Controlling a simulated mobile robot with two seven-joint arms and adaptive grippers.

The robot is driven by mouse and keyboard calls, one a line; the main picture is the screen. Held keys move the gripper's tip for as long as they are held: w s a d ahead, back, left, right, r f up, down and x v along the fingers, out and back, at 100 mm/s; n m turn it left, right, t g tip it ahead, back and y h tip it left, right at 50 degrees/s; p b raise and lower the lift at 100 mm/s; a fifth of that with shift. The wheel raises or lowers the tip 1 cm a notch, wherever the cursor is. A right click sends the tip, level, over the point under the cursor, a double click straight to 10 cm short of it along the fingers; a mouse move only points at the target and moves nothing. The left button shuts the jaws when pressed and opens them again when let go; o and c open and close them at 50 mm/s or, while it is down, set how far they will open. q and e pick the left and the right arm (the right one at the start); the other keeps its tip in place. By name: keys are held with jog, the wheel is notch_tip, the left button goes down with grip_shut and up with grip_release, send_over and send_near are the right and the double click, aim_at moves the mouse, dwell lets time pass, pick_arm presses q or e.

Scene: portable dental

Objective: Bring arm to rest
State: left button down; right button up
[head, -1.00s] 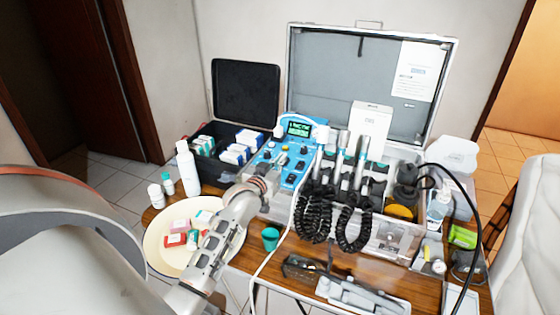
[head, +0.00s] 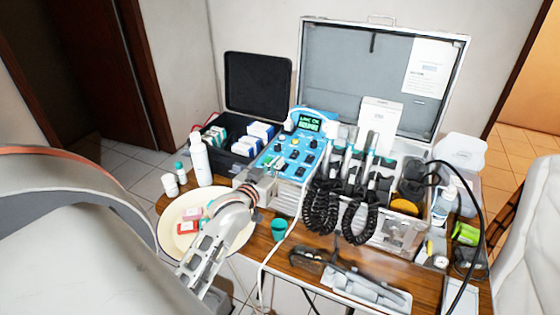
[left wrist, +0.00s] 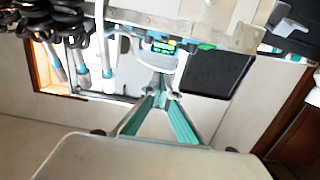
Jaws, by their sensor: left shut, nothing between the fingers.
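My left arm comes in from the left of the head view and reaches over the round cream tray (head: 172,243). Its gripper (head: 268,172) is by the front left of the blue control unit (head: 291,157), partly hidden by the wrist. In the left wrist view the teal-lined fingers (left wrist: 161,85) come together and hold nothing. The lit display of the control unit also shows beyond them. I cannot tell whether the gripper touches the unit. My right gripper is not in view.
An open case (head: 385,75) with handpieces and coiled black hoses stands on the wooden table (head: 283,262). A white bottle (head: 200,160), a teal cup (head: 279,230) and a grey tool tray (head: 370,290) stand around it. A black cable hangs at the right. Small boxes lie on the cream tray.

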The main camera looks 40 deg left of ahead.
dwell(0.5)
pick_arm(q)
jog(key=s+d+f+m+g, duration=0.5)
jog(key=s+d+f+m, duration=0.15)
jog(key=s+f, duration=0.35)
jog(key=s+d+f+m+g, duration=0.1)
jog(key=s+d+m+g, duration=0.2)
jog(key=s, duration=1.2)
jog(key=w+d+f+n+t+h, duration=0.1)
jog(key=d+f+h, duration=0.5)
jog(key=d+f, duration=0.7)
notch_tip(320, 180, down, 3)
jog(key=shift+d+f+n+t, duration=0.15)
jog(key=shift+d+n+t, duration=0.15)
jog(key=shift+n+t, duration=0.55)
